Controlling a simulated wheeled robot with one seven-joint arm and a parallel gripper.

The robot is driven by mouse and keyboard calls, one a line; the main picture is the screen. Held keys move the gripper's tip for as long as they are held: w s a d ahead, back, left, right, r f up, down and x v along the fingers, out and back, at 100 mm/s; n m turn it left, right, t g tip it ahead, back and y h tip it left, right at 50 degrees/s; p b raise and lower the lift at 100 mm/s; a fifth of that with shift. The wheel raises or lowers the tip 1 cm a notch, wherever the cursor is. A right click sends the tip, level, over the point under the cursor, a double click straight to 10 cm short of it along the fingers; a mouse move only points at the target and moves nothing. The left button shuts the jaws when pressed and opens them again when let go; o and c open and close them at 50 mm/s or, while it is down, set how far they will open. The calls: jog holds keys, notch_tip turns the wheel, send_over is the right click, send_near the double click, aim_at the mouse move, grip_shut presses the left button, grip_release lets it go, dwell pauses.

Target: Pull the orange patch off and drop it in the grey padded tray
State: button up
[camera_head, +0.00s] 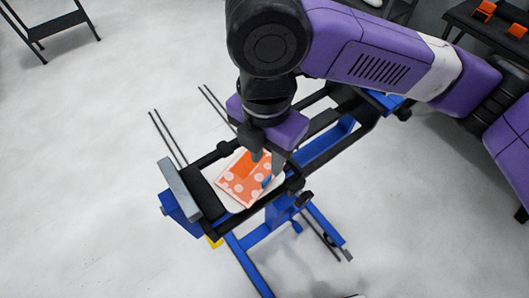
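An orange patch (236,187) with pale round dots lies on a white rounded panel (233,207) held in a blue and black stand. A plainer, darker orange area shows at its upper part, close to the fingers. My gripper (266,168) points down over the right part of the patch. Its fingers partly hide the patch, and I cannot tell whether they touch it or grip it. I cannot make out a grey padded tray for certain; a light grey bar (178,189) stands at the stand's left end beside a black pad (206,192).
The blue and black stand (325,145) runs up to the right under my arm, with thin dark rods (170,138) sticking out. A dark table (492,28) with orange items is at the upper right. Another dark table (58,22) is at the upper left. The pale floor is otherwise mostly clear.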

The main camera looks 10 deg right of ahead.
aim_at(267, 179)
notch_tip(267, 179, down, 7)
jog(key=shift+f, duration=0.15)
dwell(0.4)
grip_shut()
jog(key=shift+r+p, duration=0.65)
jog(key=shift+p, duration=0.05)
dwell(2.1)
jog(key=shift+r+p, duration=3)
jog(key=shift+r, duration=0.5)
jog(key=shift+s+f, duration=0.1)
